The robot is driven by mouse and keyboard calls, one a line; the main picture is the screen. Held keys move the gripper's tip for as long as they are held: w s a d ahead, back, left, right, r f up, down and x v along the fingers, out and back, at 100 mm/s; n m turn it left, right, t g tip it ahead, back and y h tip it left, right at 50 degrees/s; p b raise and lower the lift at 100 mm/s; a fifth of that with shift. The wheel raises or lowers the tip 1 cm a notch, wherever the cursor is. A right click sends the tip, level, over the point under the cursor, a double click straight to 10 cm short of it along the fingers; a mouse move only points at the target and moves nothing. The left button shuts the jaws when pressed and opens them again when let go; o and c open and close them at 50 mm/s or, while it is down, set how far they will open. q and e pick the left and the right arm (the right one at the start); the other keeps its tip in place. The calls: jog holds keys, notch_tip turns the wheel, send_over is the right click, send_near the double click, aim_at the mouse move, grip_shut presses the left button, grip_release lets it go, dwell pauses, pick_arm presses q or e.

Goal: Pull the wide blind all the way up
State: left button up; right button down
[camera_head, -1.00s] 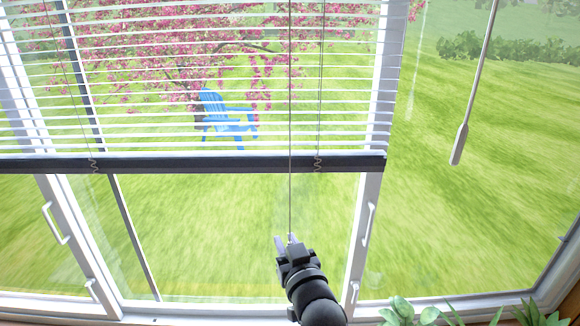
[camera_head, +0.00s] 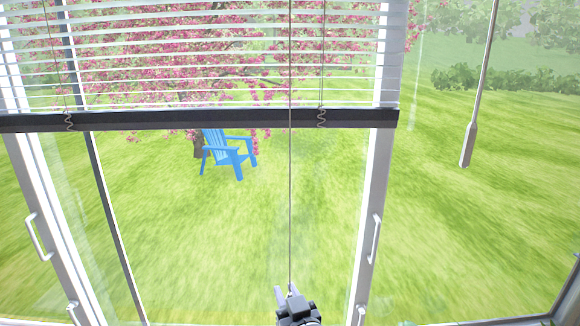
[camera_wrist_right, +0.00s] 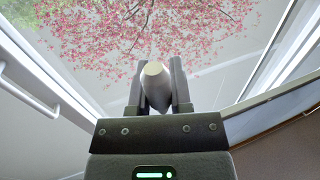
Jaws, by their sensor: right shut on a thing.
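The wide blind (camera_head: 240,98) hangs across the upper part of the head view, with white slats and a dark bottom rail (camera_head: 200,119). The rail is about level, above the blue chair outside. A thin pull cord (camera_head: 290,200) runs straight down from the top, in front of the blind, to my right gripper (camera_head: 290,292) at the bottom edge. In the right wrist view the right gripper (camera_wrist_right: 158,92) is shut on a pale, rounded cord handle (camera_wrist_right: 155,85) between its fingers. My left gripper is not in view.
A pale wand (camera_head: 470,140) hangs at the right, clear of my gripper. White window frames with handles (camera_head: 375,240) stand on both sides of the glass. A blue chair (camera_head: 228,155) and a blossoming tree are outside.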

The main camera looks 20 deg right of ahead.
pick_arm(q)
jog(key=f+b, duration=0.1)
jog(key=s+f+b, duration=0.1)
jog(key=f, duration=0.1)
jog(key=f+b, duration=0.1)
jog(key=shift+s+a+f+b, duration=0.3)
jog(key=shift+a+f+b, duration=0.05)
jog(key=shift+b, duration=0.05)
pick_arm(e)
notch_tip(320, 180, down, 6)
jog(key=shift+f, duration=0.2)
pick_arm(q)
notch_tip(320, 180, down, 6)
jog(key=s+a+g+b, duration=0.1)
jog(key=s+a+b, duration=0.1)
jog(key=b, duration=0.4)
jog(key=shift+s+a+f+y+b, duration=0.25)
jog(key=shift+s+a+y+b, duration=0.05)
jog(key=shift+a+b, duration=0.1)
pick_arm(e)
notch_tip(320, 180, down, 9)
